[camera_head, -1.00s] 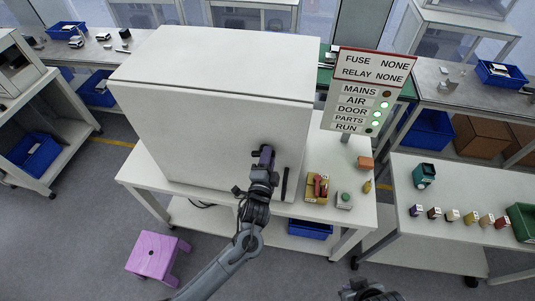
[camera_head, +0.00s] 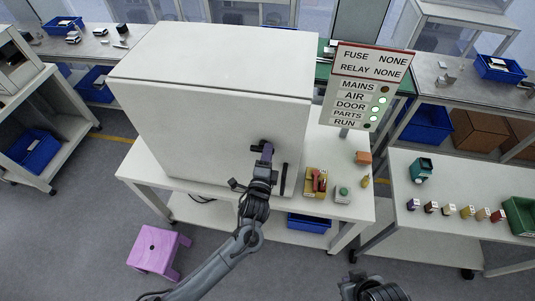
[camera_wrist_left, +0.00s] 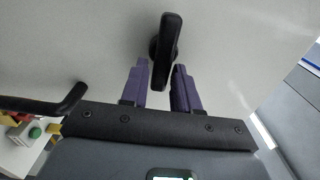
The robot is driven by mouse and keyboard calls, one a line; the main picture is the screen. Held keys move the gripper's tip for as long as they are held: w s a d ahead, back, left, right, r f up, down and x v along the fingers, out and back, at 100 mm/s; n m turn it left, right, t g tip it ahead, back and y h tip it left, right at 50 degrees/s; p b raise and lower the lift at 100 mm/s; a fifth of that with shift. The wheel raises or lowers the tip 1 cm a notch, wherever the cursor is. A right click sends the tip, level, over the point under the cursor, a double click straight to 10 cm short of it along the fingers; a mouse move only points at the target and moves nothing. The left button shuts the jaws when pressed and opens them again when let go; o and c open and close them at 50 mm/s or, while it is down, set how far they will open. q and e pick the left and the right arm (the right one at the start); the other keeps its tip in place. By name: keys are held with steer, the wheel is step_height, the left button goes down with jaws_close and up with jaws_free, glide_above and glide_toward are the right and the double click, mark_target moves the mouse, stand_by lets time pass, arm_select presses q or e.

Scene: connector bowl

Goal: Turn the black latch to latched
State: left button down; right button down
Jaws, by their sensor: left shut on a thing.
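The black latch (camera_wrist_left: 168,45) is a short dark lever on the front of the white cabinet (camera_head: 210,125). In the left wrist view it stands nearly upright, leaning a little, and its lower end lies between my purple fingers. In the head view the latch (camera_head: 267,146) shows just at the fingertips. My left gripper (camera_wrist_left: 162,85) is shut on the latch's lower end; it also shows in the head view (camera_head: 266,155). My right gripper (camera_head: 372,289) is at the bottom edge, away from the cabinet, and its fingers are not clear.
A black bar handle (camera_head: 284,180) stands just right of my left gripper. Small parts in a yellow tray (camera_head: 316,183) and a green button box (camera_head: 342,195) sit to the right. A sign panel (camera_head: 368,87) has green lamps. A purple stool (camera_head: 158,249) stands on the floor.

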arm_select(q)
steer(key=c, duration=1)
jaws_free()
steer(key=shift+c, duration=0.2)
steer(key=b+v, duration=0.1)
steer(key=v, duration=0.9)
steer(key=shift+s, duration=0.35)
steer(key=shift+a+f, duration=0.1)
steer(key=shift+a, duration=0.05)
